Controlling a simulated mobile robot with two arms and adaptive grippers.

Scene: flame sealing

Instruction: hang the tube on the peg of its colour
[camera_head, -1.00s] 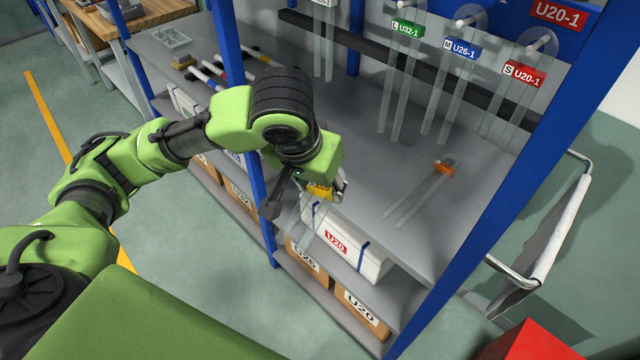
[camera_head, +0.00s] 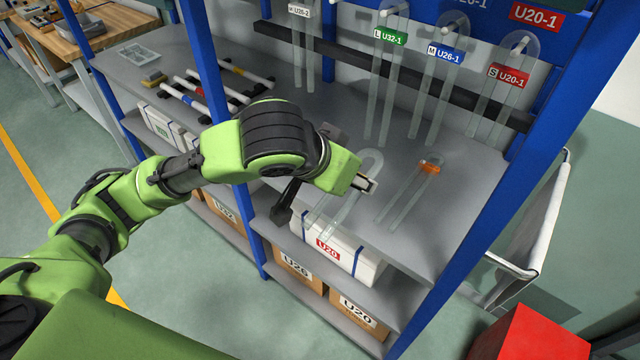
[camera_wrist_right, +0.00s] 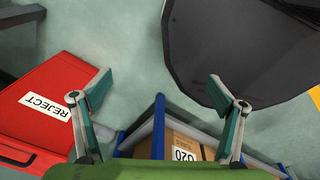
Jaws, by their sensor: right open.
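My left gripper (camera_head: 364,182) is shut on a clear U-shaped tube (camera_head: 347,208) near its bend, above the shelf's front edge; its legs point down-left, and any colour band is hidden. A second clear tube with an orange band (camera_head: 430,167) lies on the shelf to the right. Behind, clear tubes hang on pegs with a green U32-1 tag (camera_head: 389,38), a blue U26-1 tag (camera_head: 447,52) and a red U20-1 tag (camera_head: 509,76). A white tag U26-2 (camera_head: 299,12) is further left. My right gripper (camera_wrist_right: 165,105) is open and empty in the right wrist view.
Blue posts (camera_head: 556,150) frame the grey shelf (camera_head: 410,235). Rods on a rack (camera_head: 215,90) lie at its left. A white box labelled U20 (camera_head: 345,250) and cardboard boxes (camera_head: 358,318) are below. A red REJECT bin (camera_wrist_right: 50,100) stands on the floor.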

